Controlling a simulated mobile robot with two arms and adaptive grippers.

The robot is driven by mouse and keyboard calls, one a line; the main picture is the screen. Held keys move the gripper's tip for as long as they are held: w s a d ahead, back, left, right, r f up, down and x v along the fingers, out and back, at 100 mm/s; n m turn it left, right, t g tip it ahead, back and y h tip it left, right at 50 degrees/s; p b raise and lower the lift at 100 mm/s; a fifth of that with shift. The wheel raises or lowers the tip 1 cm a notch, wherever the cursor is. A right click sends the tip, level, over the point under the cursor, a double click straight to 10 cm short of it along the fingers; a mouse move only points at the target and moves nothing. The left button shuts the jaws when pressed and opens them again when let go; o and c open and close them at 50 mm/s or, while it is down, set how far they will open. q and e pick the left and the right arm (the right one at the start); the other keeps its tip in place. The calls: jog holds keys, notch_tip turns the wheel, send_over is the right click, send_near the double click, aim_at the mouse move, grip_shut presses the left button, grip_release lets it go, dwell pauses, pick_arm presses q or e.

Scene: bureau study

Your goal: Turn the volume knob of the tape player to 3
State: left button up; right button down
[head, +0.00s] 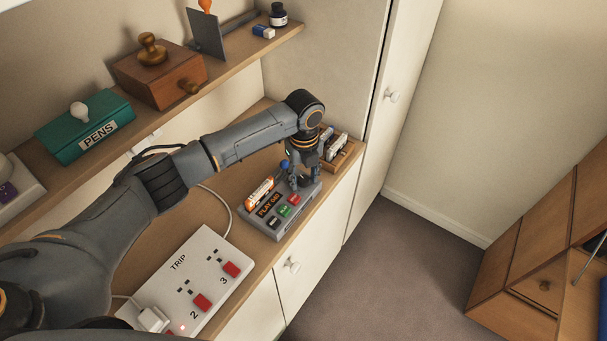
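The tape player (266,225) is a grey box on the desk top. It has a small display strip, a white-and-orange cassette (259,193) and black, green and red buttons on its face. My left gripper (302,182) points down over the far right end of the player. Its fingers are small and dark here, and I cannot tell whether they touch anything or how far apart they are. The volume knob is not clearly visible; the gripper covers that end of the player. My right gripper is not in view.
A white power strip (208,254) marked TRIP, with red switches, lies nearer on the desk. A wooden tray (347,157) stands just beyond the gripper. The shelf above holds a green PENS box (84,128) and a wooden box (158,76). Open floor (400,265) lies to the right.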

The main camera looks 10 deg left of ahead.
aim_at(304, 179)
pick_arm(q)
jog(key=shift+w+r, duration=0.1)
jog(key=shift+r, duration=0.1)
notch_tip(304, 179, up, 12)
dwell(0.5)
dwell(0.4)
